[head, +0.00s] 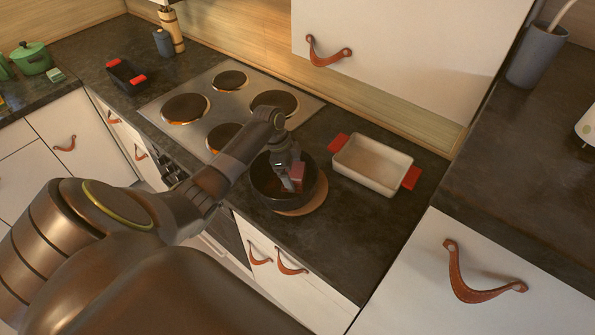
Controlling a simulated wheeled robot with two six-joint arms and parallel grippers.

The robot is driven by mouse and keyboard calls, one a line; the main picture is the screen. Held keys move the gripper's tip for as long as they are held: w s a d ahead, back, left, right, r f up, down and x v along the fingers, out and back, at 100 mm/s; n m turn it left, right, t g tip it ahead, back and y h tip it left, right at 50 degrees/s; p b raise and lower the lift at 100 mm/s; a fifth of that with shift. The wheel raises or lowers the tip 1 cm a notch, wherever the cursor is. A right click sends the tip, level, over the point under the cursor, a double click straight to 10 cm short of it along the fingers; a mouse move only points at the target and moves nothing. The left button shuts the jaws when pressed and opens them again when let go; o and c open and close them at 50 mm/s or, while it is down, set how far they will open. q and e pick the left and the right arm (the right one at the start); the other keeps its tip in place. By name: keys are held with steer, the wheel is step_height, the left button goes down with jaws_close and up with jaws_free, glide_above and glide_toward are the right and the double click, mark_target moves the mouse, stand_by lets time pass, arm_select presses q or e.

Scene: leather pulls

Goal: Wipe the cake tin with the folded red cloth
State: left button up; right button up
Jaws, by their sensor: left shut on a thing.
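The cake tin (260,194) appears to be the dark round vessel on the counter to the right of the hob. It stands upright on a round wooden board (305,207). My left arm reaches in over the counter from the left, and my left gripper (291,183) points down into the tin. It is shut on the folded red cloth (298,173), a small reddish piece that shows between and beside the fingers. The gripper hides part of the tin's inside, and I cannot tell whether the cloth touches the tin. My right gripper is not in view.
A cream baking dish (370,167) with red grips stands just right of the tin. A hob (228,108) lies to the left. A dark dish (125,77) with red grips is farther left. A white cabinet with a leather pull (328,53) hangs above. Dark counter in front is clear.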

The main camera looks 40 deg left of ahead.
mark_target(299, 184)
arm_select(q)
steer(key=shift+s+a, duration=0.3)
steer(key=shift+a, duration=0.05)
steer(key=shift+s+a+r+p, duration=0.1)
steer(key=shift+s+a+p, duration=0.2)
steer(key=shift+s+p, duration=0.45)
steer(key=shift+s+d+p, duration=0.1)
steer(key=shift+s+p, duration=0.35)
steer(key=shift+p, duration=0.25)
steer(key=shift+s+d, duration=0.15)
steer(key=shift+s, duration=0.25)
steer(key=shift+s+d, duration=0.25)
steer(key=shift+d, duration=0.25)
steer(key=shift+s+d, duration=0.2)
steer(key=shift+d, duration=0.25)
steer(key=shift+w+d, duration=0.35)
steer(key=shift+d, duration=0.5)
steer(key=shift+w+d, duration=0.45)
steer(key=shift+w, duration=0.3)
